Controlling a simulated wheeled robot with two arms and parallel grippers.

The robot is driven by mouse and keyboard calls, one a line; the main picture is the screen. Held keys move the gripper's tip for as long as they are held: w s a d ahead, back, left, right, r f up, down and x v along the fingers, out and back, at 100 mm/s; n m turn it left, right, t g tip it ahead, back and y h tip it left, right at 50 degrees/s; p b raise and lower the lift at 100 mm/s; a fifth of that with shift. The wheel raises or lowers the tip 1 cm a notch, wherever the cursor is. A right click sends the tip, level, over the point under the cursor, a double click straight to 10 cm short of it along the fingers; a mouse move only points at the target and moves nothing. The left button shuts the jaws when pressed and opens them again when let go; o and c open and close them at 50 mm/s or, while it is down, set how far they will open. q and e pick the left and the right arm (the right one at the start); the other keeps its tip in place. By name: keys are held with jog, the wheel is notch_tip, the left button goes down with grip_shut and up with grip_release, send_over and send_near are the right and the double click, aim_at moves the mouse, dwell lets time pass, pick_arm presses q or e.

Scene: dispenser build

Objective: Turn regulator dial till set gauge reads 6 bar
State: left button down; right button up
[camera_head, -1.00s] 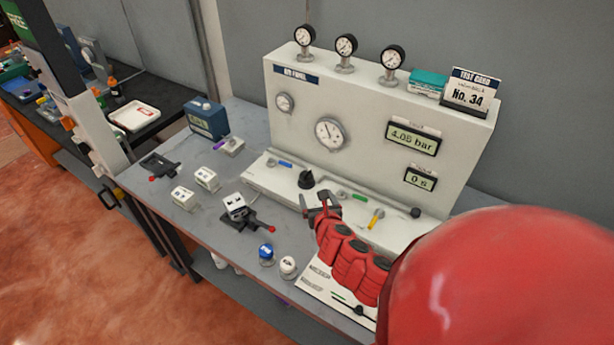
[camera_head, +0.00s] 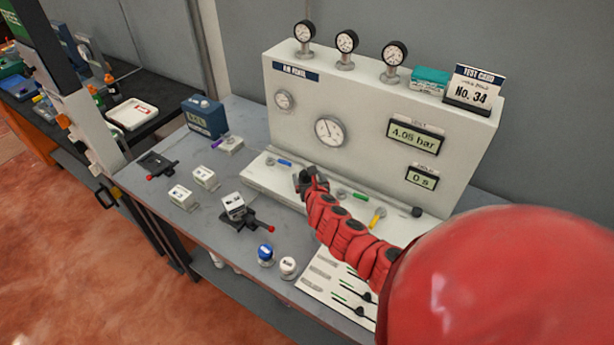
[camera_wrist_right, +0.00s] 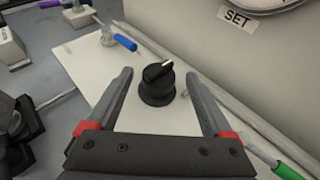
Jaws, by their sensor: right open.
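The black regulator dial (camera_wrist_right: 157,83) stands on the white ledge of the panel in the right wrist view, its pale mark toward the upper right. My right gripper (camera_wrist_right: 160,92) is open, one finger on each side of the dial, with gaps showing on both sides. In the head view my right gripper (camera_head: 309,178) hides the dial. The set gauge (camera_head: 329,130) is the larger round gauge on the panel front; its needle is too small to read. The digital display (camera_head: 414,138) beside it shows about 4.05 bar. My left gripper is not in view.
A blue-handled valve (camera_wrist_right: 124,42) and a green-handled one (camera_wrist_right: 287,171) flank the dial. A yellow lever (camera_head: 377,217) stands further right on the ledge. Blue (camera_head: 265,254) and white (camera_head: 288,267) capped items sit on the bench in front. A test card (camera_head: 472,88) reads No. 34.

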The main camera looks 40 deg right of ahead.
jog(key=shift+x, duration=0.85)
jog(key=shift+f, duration=0.1)
